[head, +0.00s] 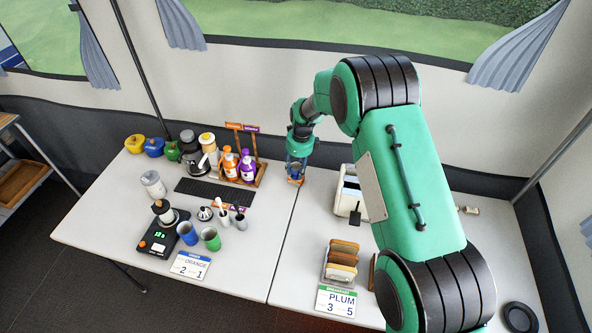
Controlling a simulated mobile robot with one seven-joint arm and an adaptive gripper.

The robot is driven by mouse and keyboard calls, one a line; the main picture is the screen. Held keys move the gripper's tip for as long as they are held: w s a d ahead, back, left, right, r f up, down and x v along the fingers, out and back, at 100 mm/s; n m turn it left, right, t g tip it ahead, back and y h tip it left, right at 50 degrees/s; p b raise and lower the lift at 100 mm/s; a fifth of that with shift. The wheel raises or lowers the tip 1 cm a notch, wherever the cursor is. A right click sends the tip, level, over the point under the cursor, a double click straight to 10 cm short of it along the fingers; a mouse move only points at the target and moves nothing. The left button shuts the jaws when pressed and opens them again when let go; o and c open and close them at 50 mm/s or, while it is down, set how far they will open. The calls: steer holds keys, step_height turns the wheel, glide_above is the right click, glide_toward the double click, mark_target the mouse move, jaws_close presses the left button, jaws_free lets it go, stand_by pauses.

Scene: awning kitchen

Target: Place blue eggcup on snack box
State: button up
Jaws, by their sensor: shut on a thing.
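My gripper (297,173) points down over the back of the table, near the seam between the two table tops. It is shut on a small blue thing, which looks like the blue eggcup (294,169); the fingers hide much of it. A small orange-brown thing, perhaps the snack box (296,181), shows right at the fingertips. It is too small to tell whether the eggcup touches it or is above it.
A bottle rack (262,172) with orange and purple bottles stands close left of my gripper. The table between is clear.

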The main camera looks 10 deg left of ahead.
steer(key=o, duration=1.2)
steer(key=shift+f, duration=0.1)
step_height(320, 180, up, 12)
steer(key=d+p, duration=0.1)
steer(key=p, duration=0.1)
steer(key=shift+p, duration=0.3)
steer(key=shift+d, duration=0.15)
